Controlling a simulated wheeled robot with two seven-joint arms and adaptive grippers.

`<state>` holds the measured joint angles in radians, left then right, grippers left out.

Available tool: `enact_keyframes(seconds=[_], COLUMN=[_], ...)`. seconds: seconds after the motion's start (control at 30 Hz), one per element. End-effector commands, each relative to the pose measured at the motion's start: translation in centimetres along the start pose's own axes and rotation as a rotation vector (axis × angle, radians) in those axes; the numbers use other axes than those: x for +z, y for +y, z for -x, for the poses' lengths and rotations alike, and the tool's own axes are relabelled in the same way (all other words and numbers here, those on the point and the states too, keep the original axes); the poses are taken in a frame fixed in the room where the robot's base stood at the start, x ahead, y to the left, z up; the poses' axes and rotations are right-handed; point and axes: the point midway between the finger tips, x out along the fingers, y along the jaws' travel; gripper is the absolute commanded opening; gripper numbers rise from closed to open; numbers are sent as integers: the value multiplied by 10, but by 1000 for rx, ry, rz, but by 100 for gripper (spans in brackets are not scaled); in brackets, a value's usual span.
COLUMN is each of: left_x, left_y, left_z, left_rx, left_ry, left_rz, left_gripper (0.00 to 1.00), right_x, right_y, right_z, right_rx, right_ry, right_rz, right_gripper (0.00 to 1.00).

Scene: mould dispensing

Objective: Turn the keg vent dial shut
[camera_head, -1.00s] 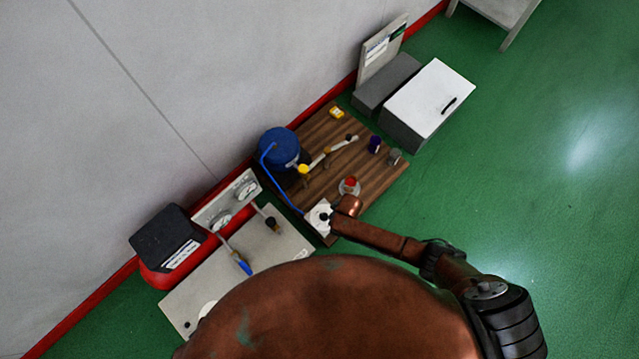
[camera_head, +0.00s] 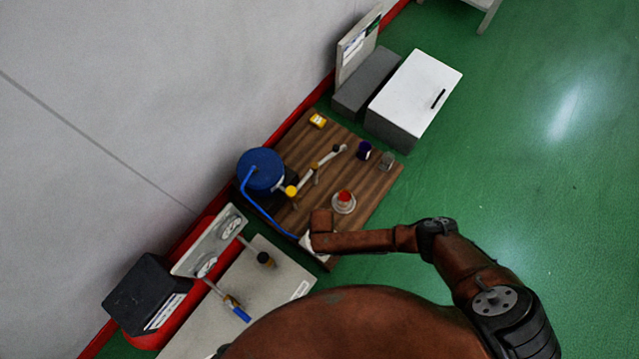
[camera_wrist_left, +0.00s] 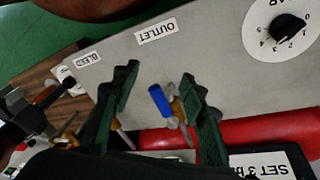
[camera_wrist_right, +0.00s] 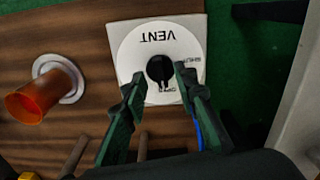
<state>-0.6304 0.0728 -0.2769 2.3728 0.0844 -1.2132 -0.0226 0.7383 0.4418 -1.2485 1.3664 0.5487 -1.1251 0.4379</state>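The vent dial (camera_wrist_right: 133,55) is a white disc on a square plate in the right wrist view, lettered VENT upside down. Its black knob (camera_wrist_right: 160,68) has a narrow end that seems to point toward the small lettering at the picture's bottom. My right gripper (camera_wrist_right: 160,82) is open, with its fingertips either side of the knob; I cannot tell if they touch it. In the head view my right wrist (camera_head: 321,222) covers much of the vent plate (camera_head: 318,252). The blue keg (camera_head: 261,168) stands behind. My left gripper (camera_wrist_left: 158,85) is open over the grey panel.
A blue-handled valve (camera_wrist_left: 160,100) shows between my left fingers, apparently beyond them. An orange-red cup-like part (camera_wrist_right: 45,97) stands beside the vent plate. A blue hose (camera_head: 262,217) runs from the keg toward the plate. A white-topped box (camera_head: 415,92) stands farther back.

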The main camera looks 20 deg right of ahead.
Motion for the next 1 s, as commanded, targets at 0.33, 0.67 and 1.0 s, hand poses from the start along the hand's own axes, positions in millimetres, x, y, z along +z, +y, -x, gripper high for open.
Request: enact_keyframes(seconds=[0.33,0.67,1.0], left_x=[-12,-12,-12], left_y=[8,8,8], left_z=[-21,-21,-21], left_rx=[27,27,26], left_ry=[70,71,70], left_rz=[-1,-1,0], left_gripper=[40,40,40], right_x=[0,-1,0], right_y=[1,1,1], right_z=[-15,-15,-15], right_rx=[1,1,1], right_ry=[1,1,1], right_rz=[-1,0,0], right_gripper=[27,19,0])
